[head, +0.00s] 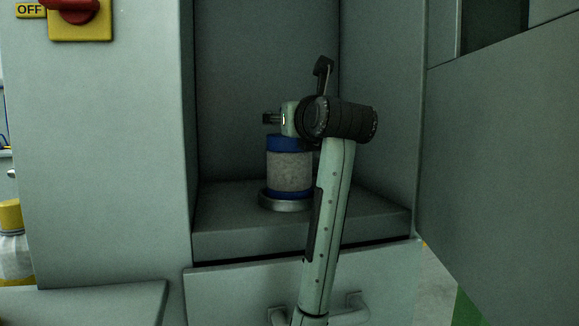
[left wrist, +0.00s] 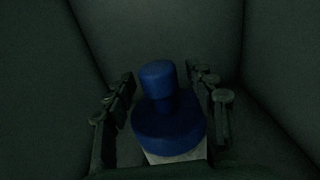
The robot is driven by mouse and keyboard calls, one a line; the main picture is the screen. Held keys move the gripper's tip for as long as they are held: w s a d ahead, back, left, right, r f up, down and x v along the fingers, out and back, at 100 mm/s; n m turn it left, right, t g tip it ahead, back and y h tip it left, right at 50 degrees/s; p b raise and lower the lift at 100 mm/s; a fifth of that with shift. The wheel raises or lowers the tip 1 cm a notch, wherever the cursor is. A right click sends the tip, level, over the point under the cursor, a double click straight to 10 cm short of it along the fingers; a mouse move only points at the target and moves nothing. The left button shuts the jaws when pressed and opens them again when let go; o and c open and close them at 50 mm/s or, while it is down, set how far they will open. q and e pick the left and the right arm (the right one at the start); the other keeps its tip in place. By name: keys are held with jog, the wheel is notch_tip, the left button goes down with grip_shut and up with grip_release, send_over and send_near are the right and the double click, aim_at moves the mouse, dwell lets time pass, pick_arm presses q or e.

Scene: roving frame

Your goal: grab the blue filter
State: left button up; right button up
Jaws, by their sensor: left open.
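The blue filter (head: 289,172) stands upright in the cabinet recess in the head view, with blue ends and a pale grey middle. It rests on a round grey base (head: 284,203). My left arm reaches up in front of the recess, and its wrist is at the filter's upper right, covering part of it. In the left wrist view the filter's blue top and knob (left wrist: 165,110) lie between the two fingers of my left gripper (left wrist: 161,80). That gripper is open, with the fingers spread on either side. Whether they touch the filter cannot be told. My right gripper is not in view.
The recess walls (head: 262,70) close in at the left, back and right. Below its shelf (head: 240,236) is a panel with a handle (head: 352,312). A large grey panel (head: 505,150) stands at the right. A red knob on yellow (head: 80,18) is at upper left.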

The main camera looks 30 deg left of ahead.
pick_arm(q)
grip_shut()
jog(key=shift+r, duration=0.1)
dwell(0.5)
